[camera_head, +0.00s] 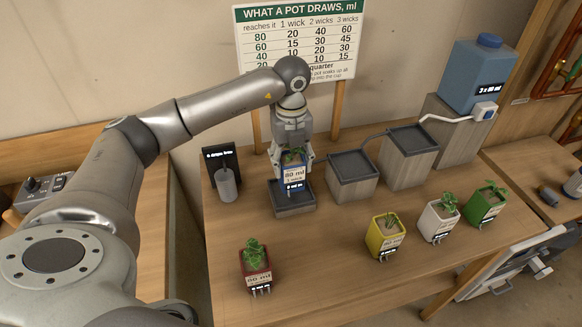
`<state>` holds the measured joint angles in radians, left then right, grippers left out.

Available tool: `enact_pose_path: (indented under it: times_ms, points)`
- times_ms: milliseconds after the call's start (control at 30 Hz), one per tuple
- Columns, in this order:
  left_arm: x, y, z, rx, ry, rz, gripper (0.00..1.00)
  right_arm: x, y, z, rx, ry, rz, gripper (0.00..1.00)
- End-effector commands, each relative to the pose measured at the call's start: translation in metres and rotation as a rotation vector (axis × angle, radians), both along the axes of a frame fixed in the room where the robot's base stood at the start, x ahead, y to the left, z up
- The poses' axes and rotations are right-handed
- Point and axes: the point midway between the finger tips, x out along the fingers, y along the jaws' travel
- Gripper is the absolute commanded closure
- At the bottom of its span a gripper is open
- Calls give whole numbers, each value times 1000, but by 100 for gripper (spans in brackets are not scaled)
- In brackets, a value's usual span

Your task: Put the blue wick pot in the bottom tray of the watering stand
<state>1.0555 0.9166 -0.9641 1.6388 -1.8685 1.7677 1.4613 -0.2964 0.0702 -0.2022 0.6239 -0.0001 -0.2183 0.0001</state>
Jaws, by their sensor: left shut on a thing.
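My right gripper is not in view.
A red pot (256,277), yellow pot (384,240), white pot (437,224) and green pot (485,208) stand along the table's front. A grey cylinder (227,186) and small black sign are left of the bottom tray. A blue water tank (474,75) stands back right.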

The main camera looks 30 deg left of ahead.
Motion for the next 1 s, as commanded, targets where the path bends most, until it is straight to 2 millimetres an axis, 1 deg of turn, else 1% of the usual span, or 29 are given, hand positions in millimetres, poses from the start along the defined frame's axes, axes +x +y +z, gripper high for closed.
enact_pose_path:
  times_ms: [67, 133, 200, 300, 533, 667, 700, 833, 1000]
  points:
    - [5, 5, -8, 2, 2, 3, 77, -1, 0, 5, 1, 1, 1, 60]
    - [3, 4, -18, 1, 6, 0, 77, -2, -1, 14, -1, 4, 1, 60]
    - [3, 3, -27, 1, 3, 0, 77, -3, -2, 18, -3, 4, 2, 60]
    - [4, 3, -35, 0, 0, 1, 77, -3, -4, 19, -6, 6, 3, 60]
    - [4, 3, -37, 0, -1, 1, 77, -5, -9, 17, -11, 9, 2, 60]
    - [4, 3, -41, 0, -1, 1, 77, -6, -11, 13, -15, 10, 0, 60]
    - [4, 3, -40, 1, -1, 1, 43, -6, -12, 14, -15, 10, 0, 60]
    - [4, 3, -40, 1, -1, 1, 26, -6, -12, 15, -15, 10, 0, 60]
    - [4, 3, -40, 1, -1, 1, 25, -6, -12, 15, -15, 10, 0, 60]
